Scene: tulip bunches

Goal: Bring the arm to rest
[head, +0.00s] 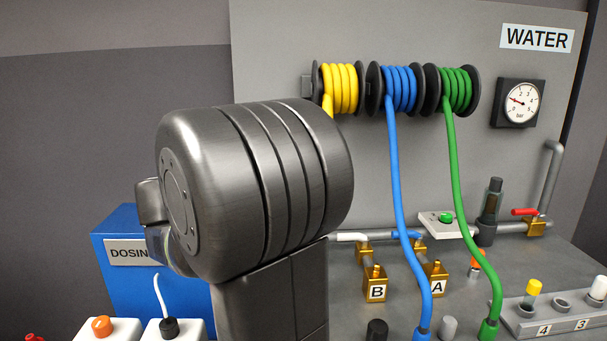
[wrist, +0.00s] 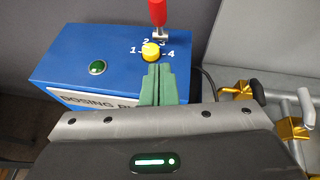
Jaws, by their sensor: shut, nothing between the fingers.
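My arm (head: 255,190) stands large in the middle of the head view, with its dark rounded joint in front of the panel. My gripper (wrist: 159,72) shows in the wrist view with its green fingers shut together and nothing visible between them. The fingertips are just below the yellow knob (wrist: 151,52) on the blue dosing box (wrist: 85,65) in that picture; I cannot tell whether they touch it. In the head view the gripper is not clearly seen, and the arm covers part of the blue box (head: 108,225).
Yellow, blue (head: 401,90) and green (head: 458,90) hose reels hang on the grey panel, with two hoses reaching down. Brass ports, pipes and a rack (head: 560,318) lie right. A red-handled part (wrist: 158,14) rises behind the knob.

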